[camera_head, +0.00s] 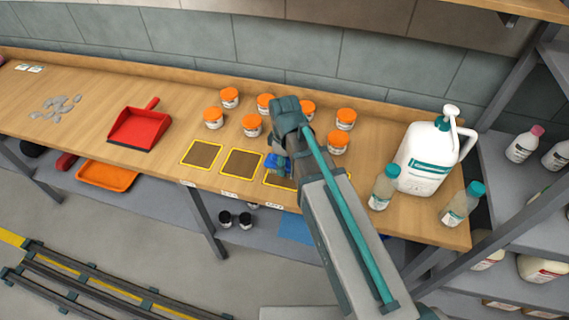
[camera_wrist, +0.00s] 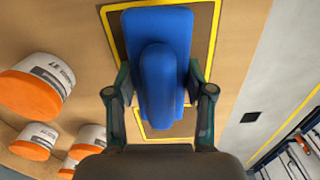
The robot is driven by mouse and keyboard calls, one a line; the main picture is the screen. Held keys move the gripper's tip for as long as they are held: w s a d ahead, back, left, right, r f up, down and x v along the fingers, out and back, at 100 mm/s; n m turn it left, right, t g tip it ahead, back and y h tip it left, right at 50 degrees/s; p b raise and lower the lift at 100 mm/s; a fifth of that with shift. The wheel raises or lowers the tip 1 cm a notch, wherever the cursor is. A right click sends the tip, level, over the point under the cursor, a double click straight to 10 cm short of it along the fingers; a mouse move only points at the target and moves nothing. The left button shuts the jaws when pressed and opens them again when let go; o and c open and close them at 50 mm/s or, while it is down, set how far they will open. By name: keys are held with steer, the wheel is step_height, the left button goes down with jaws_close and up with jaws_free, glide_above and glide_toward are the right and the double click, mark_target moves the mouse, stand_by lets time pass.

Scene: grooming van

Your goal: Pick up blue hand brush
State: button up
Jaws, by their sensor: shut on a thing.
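The blue hand brush (camera_wrist: 156,80) is in the middle of the wrist view, over a brown square with a yellow border (camera_wrist: 208,30). My gripper (camera_wrist: 158,95) has one finger on each side of the brush and is shut on it. In the head view only a small part of the blue brush (camera_head: 278,162) shows below my gripper (camera_head: 284,150); my arm hides the rest. I cannot tell whether the brush still touches the bench.
Several orange-lidded jars (camera_head: 252,124) stand close behind my gripper. A red dustpan (camera_head: 140,128) lies to the left. A white jug (camera_head: 430,158) and teal-capped bottles (camera_head: 384,187) stand to the right. The bench's front edge (camera_wrist: 250,75) is close to the brush.

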steer(key=shift+r, duration=0.4)
steer(key=s+a+r+b, duration=0.5)
steer(key=s+a+r, duration=0.3)
steer(key=s+r, duration=0.3)
steer(key=shift+a+r, duration=0.35)
steer(key=shift+r, duration=0.2)
steer(key=o, duration=0.7)
steer(key=shift+c, duration=0.2)
steer(key=c, duration=0.4)
steer(key=shift+r+p, duration=0.15)
steer(key=shift+p, duration=0.2)
steer(key=shift+c, duration=0.2)
